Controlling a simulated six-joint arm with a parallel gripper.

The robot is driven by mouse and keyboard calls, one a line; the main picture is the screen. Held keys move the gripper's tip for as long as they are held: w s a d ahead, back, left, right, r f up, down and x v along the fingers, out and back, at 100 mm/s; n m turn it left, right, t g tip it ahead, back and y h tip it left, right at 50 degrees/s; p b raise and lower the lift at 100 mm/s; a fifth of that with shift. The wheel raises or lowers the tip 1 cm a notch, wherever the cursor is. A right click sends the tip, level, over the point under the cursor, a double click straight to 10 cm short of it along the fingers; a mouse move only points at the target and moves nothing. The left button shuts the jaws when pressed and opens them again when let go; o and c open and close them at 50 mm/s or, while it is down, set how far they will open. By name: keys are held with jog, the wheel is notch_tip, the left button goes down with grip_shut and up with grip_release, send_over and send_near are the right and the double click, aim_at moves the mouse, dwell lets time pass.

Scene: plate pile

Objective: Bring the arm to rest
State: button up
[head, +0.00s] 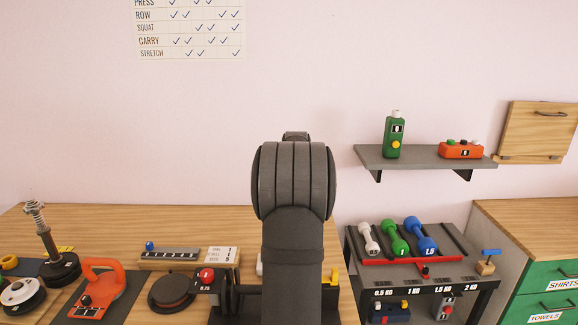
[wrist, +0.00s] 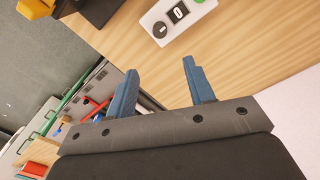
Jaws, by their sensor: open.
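My gripper (wrist: 158,90) shows in the wrist view with its two blue fingers spread apart and nothing between them. It is above the wooden table (wrist: 240,50), with bare wood beyond the fingertips. In the head view my dark grey arm rises in the middle of the picture and hides the gripper and part of the table behind it.
At right, a rack (head: 400,270) bears white, green and blue dumbbells. A wall shelf (head: 425,158) holds a green bottle (head: 394,136). A white device (wrist: 172,17) lies near the fingers.

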notch_tip(320, 180, down, 16)
jog(key=shift+r, duration=0.25)
dwell(0.4)
notch_tip(320, 180, up, 18)
notch_tip(320, 180, down, 18)
jog(key=shift+f, duration=0.1)
jog(key=n, duration=1.2)
jog(key=shift+n, duration=2)
